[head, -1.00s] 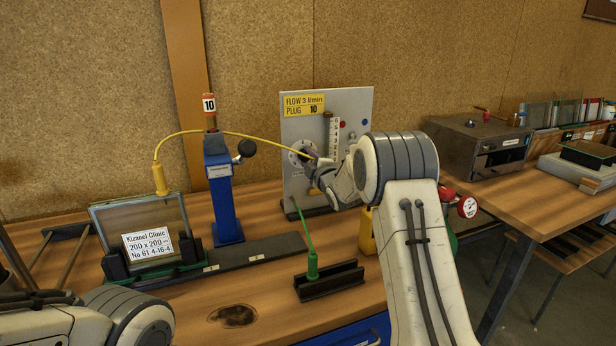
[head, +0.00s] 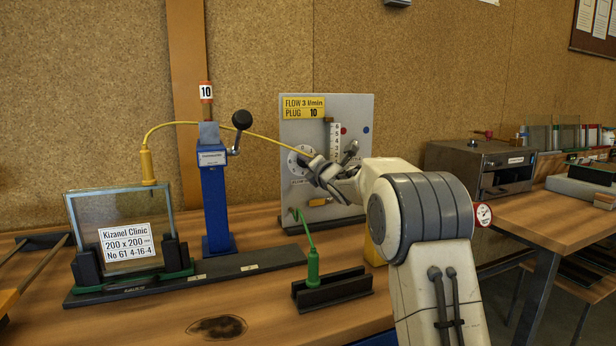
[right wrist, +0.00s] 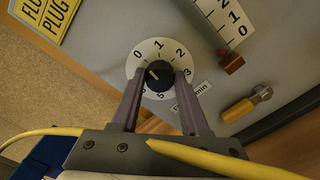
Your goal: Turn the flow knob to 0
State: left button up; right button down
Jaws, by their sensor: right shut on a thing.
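The flow panel (head: 350,112) is a grey upright board with a yellow label reading FLOW 3 l/min, PLUG 10. Its white dial (head: 293,161) is partly covered by my right gripper (head: 318,170) in the head view. In the right wrist view the black flow knob (right wrist: 158,79) sits at the centre of the numbered dial (right wrist: 135,67). The knob's pale mark points up-left, roughly toward the 0. My right gripper (right wrist: 159,74) is shut on the knob, one finger on each side. The 4 is hidden. My left gripper is not in view.
A yellow hose (head: 250,136) arches from the glass frame (head: 90,208) to the panel, crossing in front of my right wrist. A blue post (head: 216,205) with a crank and a green-handled plug in a black holder (head: 330,291) stand nearby.

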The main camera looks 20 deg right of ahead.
jog(key=shift+a+f+n+b, duration=0.1)
jog(key=shift+n+b, duration=0.55)
jog(key=shift+n, duration=0.15)
jog(key=shift+c, duration=2)
grip_release()
jog(key=shift+w, duration=0.1)
jog(key=s+b, duration=0.2)
jog(key=s, duration=0.8)
jog(key=shift+s+d, duration=0.2)
jog(key=shift+s, duration=0.1)
